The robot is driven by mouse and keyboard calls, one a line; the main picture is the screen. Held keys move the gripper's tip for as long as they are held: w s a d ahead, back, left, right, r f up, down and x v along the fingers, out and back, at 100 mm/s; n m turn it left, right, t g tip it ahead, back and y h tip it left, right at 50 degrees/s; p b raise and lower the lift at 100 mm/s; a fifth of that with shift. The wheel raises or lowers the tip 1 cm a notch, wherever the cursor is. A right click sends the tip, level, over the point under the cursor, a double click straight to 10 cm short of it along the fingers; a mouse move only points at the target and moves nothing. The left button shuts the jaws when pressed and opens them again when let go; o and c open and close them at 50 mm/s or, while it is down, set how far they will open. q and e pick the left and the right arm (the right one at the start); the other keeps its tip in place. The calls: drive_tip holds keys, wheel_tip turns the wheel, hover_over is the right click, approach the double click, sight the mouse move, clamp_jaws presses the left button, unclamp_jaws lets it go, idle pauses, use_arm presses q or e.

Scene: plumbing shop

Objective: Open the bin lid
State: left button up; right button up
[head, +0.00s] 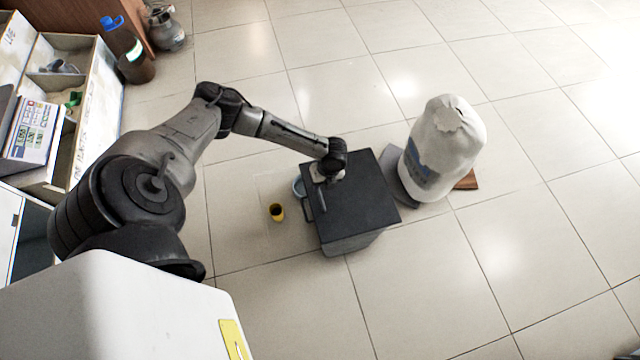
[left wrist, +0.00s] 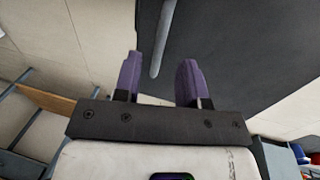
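The bin (head: 350,243) is a grey box standing on the floor near the middle of the head view. Its flat dark lid (head: 368,200) lies shut on top. My left gripper (head: 323,184) is over the lid's left, far part. In the left wrist view its two purple fingers (left wrist: 160,62) are apart. A grey bar (left wrist: 163,38) shows between the fingers, beside the dark lid (left wrist: 245,45); I cannot tell whether they touch it. A small dark loop (head: 308,207) sticks out at the bin's left side. My right gripper is out of view.
A white sack (head: 443,150) stands close to the bin's right. Shelves (head: 93,105) stand at the far left. The tiled floor in front and right is clear.

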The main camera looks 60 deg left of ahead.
sight(319, 191)
use_arm(q)
drive_tip(key=shift+s+a+f+b, duration=0.1)
drive_tip(key=shift+f+b, duration=0.1)
drive_tip(key=shift+f, duration=0.4)
drive_tip(key=shift+s+d+f+b, duration=0.15)
drive_tip(key=shift+f+b, duration=0.1)
drive_tip(key=shift+f, duration=0.4)
drive_tip(key=shift+s+a+f+b, duration=0.1)
drive_tip(key=shift+a+f+b, duration=0.1)
drive_tip(key=shift+f, duration=0.4)
clamp_jaws()
